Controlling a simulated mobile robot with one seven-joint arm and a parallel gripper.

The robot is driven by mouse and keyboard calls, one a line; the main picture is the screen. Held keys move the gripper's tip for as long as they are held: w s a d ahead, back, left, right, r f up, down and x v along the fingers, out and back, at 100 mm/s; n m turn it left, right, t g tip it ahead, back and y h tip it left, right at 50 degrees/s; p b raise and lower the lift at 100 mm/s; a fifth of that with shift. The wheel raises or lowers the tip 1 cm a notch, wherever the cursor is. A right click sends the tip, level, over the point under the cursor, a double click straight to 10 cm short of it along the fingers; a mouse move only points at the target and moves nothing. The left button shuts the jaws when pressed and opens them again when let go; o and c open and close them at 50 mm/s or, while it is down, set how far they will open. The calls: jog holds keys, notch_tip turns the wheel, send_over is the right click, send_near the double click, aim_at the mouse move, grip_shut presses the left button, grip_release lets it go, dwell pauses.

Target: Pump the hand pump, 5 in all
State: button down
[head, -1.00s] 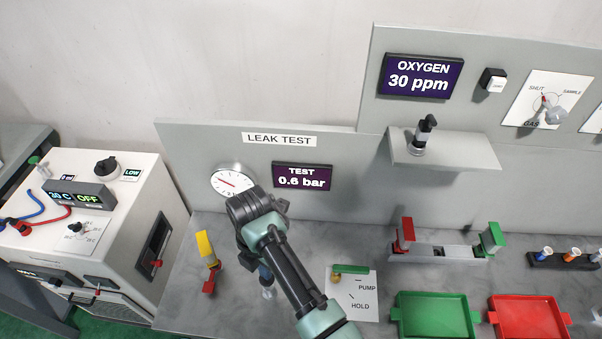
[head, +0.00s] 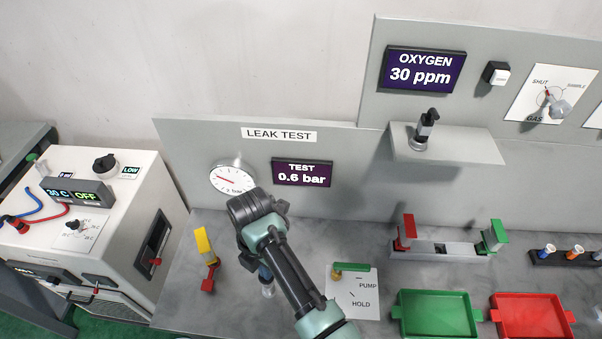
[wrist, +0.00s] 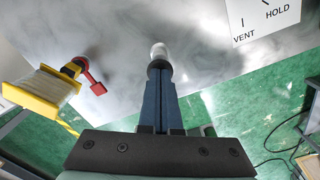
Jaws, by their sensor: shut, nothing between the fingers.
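My gripper (head: 265,274) points down over the bench below the leak test panel. In the wrist view its dark blue fingers (wrist: 160,98) are shut together with nothing between them. Just beyond the fingertips is a small upright piece with a dark collar and a pale, clear end (wrist: 159,50); its pale end also shows in the head view (head: 267,291). It looks like the hand pump, but my gripper hides most of it, and I cannot tell whether the fingers touch it. The test display (head: 302,174) reads 0.6 bar. The round gauge (head: 232,178) is above my gripper.
A valve plate (head: 365,305) with a green lever (head: 352,267) is right of my gripper, marked PUMP and HOLD. A yellow and red fitting (head: 205,246) stands to the left. Green (head: 436,292) and red (head: 530,296) trays lie farther right.

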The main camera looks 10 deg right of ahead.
jog(key=shift+s+f+b, duration=0.1)
jog(key=shift+f+b, duration=0.85)
jog(key=shift+f, duration=0.6)
jog(key=shift+r, duration=0.1)
jog(key=shift+r+p, duration=2.25)
jog(key=shift+r, duration=0.05)
jog(key=shift+f, duration=0.15)
jog(key=shift+f+b, duration=1.7)
jog(key=shift+f, duration=0.5)
jog(key=shift+r, duration=0.15)
jog(key=shift+r+p, duration=2.2)
